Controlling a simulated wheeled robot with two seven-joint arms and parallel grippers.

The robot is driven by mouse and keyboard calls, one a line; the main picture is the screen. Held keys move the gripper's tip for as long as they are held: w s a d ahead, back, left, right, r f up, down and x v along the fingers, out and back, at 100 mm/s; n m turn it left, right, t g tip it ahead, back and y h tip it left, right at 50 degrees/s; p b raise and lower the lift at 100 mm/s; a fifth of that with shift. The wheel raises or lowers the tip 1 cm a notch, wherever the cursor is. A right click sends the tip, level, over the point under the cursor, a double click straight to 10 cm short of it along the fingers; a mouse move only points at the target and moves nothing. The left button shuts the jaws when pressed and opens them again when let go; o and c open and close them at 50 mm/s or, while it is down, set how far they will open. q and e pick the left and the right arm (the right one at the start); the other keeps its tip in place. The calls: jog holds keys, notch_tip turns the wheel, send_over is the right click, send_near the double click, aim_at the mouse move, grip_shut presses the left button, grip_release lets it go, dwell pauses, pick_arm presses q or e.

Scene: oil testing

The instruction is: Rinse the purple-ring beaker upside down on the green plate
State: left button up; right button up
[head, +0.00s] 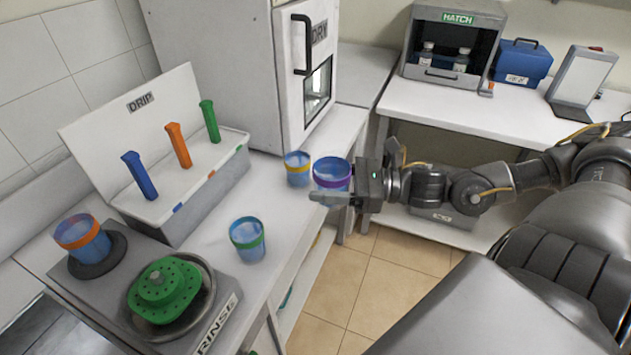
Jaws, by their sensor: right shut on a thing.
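The purple-ring beaker (331,173) is a blue cup with a purple band near its rim. It is upright at the right edge of the bench. My right gripper (335,195) comes in from the right and is shut on this beaker. The gripper hides the beaker's lower part, so I cannot tell whether it touches the bench. The green plate (165,288) is a round perforated disc on the rinse station (222,312) at the lower left. Nothing stands on it. My left gripper is not in view.
A green-ring beaker (247,239) stands nearer on the bench (262,195). Another orange-ring beaker (83,240) is on a dark round pad. The drip rack (190,190) holds blue, orange and green pegs.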

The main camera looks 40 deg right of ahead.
jog(key=shift+s, duration=0.2)
jog(key=shift+n+g+y, duration=0.5)
jog(key=shift+g, duration=0.1)
jog(key=w+a+f, duration=0.1)
jog(key=a+f, duration=0.1)
jog(key=w+a+f, duration=0.1)
jog(key=a+f, duration=0.2)
jog(key=w+a+f, duration=0.1)
jog(key=a+f, duration=0.1)
jog(key=f, duration=0.1)
jog(key=shift+w+a+f, duration=0.2)
jog(key=shift+w+a, duration=0.15)
jog(key=shift+a+f, duration=0.1)
